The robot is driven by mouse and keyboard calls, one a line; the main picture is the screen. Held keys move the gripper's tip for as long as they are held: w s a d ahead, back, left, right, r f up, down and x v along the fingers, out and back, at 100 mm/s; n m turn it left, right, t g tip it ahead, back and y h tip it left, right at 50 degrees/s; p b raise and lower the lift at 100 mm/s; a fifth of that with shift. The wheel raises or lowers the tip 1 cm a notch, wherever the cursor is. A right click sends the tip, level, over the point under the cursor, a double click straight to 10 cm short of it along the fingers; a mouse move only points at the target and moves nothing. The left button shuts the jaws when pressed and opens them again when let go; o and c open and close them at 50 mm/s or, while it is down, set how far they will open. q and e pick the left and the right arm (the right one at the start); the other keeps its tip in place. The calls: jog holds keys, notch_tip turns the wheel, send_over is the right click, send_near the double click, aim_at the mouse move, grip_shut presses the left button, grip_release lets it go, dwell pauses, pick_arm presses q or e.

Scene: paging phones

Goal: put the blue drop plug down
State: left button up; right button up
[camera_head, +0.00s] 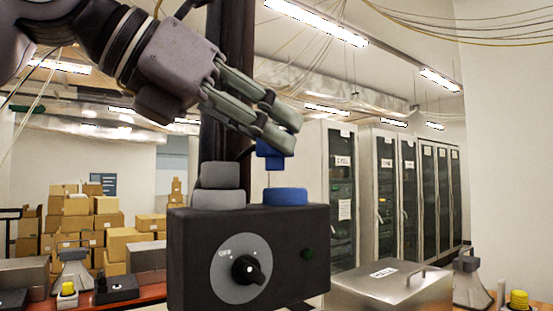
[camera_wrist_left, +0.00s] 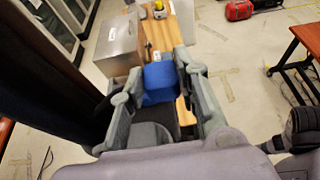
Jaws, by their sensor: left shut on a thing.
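In the head view, my left gripper (camera_head: 281,122) comes in from the upper left, pointing down to the right. It is shut on the blue drop plug (camera_head: 270,154), whose lower end shows below the fingertips. The plug hangs above a black box (camera_head: 300,244), apart from a blue block (camera_head: 286,196) on the box's top. A grey block (camera_head: 218,198) stands left of the blue one. In the left wrist view, blue (camera_wrist_left: 160,80) shows between the fingers; I cannot tell plug from block there.
The box front has a round dial (camera_head: 240,268). A metal case (camera_head: 388,288) with a handle stands to its right. Cardboard boxes (camera_head: 76,208) are stacked at the left back. Cabinets (camera_head: 342,205) line the right. A dark column (camera_head: 226,90) stands behind my gripper.

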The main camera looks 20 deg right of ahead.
pick_arm(q)
jog(key=s+a+b, duration=0.3)
jog(key=s+a, duration=0.4)
jog(key=s, duration=0.3)
jog(key=shift+s+b, duration=0.35)
